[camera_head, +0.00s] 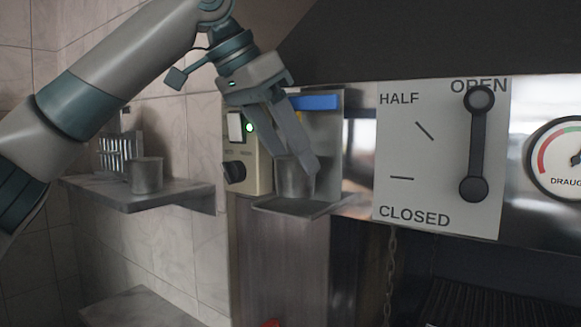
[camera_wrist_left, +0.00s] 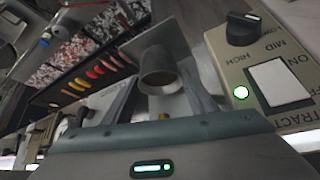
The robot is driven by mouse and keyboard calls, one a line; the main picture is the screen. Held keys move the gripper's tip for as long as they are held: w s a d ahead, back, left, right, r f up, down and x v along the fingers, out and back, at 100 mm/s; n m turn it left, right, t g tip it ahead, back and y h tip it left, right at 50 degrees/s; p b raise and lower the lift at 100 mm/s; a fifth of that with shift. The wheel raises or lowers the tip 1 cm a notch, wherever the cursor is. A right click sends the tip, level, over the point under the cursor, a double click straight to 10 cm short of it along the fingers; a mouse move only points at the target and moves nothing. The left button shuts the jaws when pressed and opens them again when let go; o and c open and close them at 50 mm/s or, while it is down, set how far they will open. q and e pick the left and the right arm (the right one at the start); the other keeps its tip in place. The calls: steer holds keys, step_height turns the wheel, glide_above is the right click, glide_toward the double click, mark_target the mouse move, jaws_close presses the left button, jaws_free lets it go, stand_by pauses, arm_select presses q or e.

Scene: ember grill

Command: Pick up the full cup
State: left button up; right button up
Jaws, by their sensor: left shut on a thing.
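A metal cup (camera_head: 294,180) stands on a small metal tray (camera_head: 300,208) beside the control box. My left gripper (camera_head: 306,168) reaches down over it from above and is shut on the cup, one finger passing in front of it. In the left wrist view the cup (camera_wrist_left: 158,78) sits between the two fingers, its round mouth facing the camera and its inside brownish and dark; the fill level is hard to tell. My right gripper is in neither view.
The control box (camera_head: 252,160) has a lit green light and a dark knob, close to my left gripper. Another metal cup (camera_head: 146,175) stands on a wall shelf (camera_head: 185,192) at left. A lever (camera_head: 478,145) on a panel points to OPEN. In the wrist view, food lies on a grill (camera_wrist_left: 95,75).

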arm_select(q)
steer(key=s+a+b, duration=0.3)
steer(key=s+a, duration=0.1)
steer(key=a, duration=0.3)
steer(key=s+a+b, duration=0.4)
steer(key=s+a, duration=0.1)
steer(key=a, duration=0.3)
steer(key=shift+s+a, duration=0.15)
